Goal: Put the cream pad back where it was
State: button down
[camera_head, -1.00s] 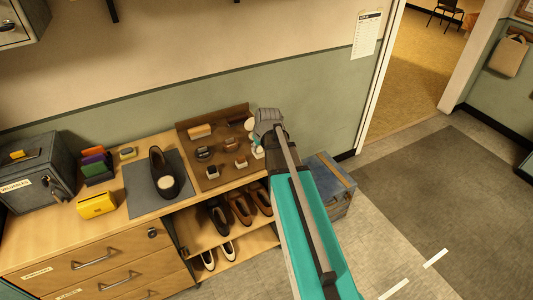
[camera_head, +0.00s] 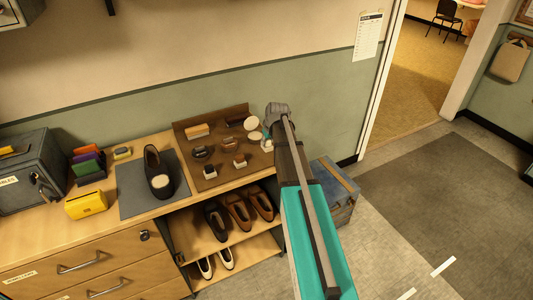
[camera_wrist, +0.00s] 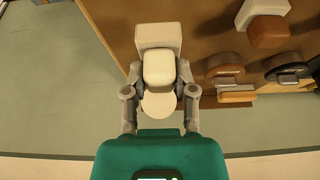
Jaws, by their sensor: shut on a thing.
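In the wrist view my gripper (camera_wrist: 159,72) is shut on a rounded cream pad (camera_wrist: 159,68). A cream block (camera_wrist: 158,36) shows just beyond it and a pale disc (camera_wrist: 158,106) on the near side; I cannot tell whether these are joined to the pad. The brown board (camera_wrist: 112,22) lies to the right, under and beside the fingers. In the head view my gripper (camera_head: 277,111) is at the board's (camera_head: 217,181) right end, beside a round cream piece (camera_head: 252,123). The gripper's hold is hidden there.
A dark shoe (camera_head: 157,172) with a pale patch stands on a grey mat (camera_head: 135,199). A yellow box (camera_head: 87,204) is left. A blue chest (camera_head: 337,190) stands right of the bench.

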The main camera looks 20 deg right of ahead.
aim_at(268, 147)
jog(key=shift+w+d+f, duration=0.25)
jog(key=shift+f, duration=0.15)
jog(key=shift+w+d+f+b, duration=0.25)
jog(key=shift+f+b, duration=0.25)
jog(key=shift+b, duration=0.15)
jog(key=shift+w+f+b, duration=0.1)
jog(key=shift+f+b, duration=1.4)
jog(key=shift+f, duration=0.2)
jog(key=shift+c, duration=2.1)
grip_release()
jog(key=shift+r, duration=0.25)
